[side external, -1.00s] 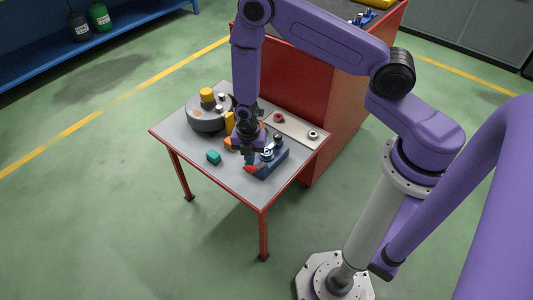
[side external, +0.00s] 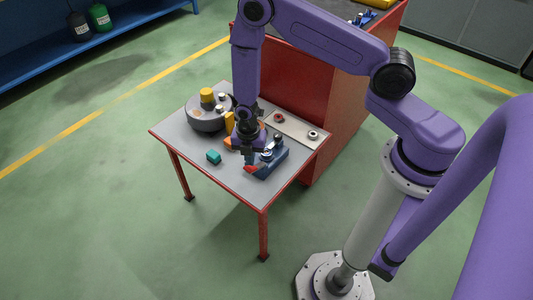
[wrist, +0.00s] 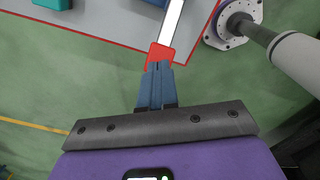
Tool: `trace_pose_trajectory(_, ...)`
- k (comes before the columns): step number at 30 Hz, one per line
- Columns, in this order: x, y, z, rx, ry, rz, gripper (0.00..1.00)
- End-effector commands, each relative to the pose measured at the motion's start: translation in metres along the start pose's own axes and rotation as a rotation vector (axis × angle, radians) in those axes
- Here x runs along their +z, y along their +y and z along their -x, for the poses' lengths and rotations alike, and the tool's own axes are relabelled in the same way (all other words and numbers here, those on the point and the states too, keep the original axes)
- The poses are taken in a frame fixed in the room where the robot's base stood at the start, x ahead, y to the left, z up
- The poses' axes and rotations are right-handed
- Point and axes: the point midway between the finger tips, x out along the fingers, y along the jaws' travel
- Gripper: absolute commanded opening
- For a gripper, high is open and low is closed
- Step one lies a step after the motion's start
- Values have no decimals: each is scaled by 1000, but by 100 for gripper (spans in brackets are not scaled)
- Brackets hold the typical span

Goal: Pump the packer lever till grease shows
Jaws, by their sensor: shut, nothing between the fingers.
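The packer (side external: 268,163) is a blue device near the right front edge of the grey table. Its lever has a bright metal rod (wrist: 173,22) and a red grip (wrist: 160,55), which also shows in the side view (side external: 250,169). My gripper (wrist: 158,66) is shut and empty. Its blue fingertips are at the red grip in the wrist view, overlapping its near end; I cannot tell whether they press on it. In the side view my gripper (side external: 249,161) is just above the grip, low over the table. No grease can be made out.
A teal block (side external: 213,157) lies on the table (side external: 205,178) left of my gripper. A dark round drum with a yellow cap (side external: 207,95) stands at the back left. A pale strip with small rings (side external: 297,130) lies along the right side, beside a red cabinet (side external: 335,105).

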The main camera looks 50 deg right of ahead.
Motion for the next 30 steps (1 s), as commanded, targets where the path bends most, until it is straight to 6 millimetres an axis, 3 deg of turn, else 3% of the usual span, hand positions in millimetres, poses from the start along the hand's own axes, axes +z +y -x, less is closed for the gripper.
trace_pose_trajectory(30, 0, 0, -29, -1, 0, 0, 0)
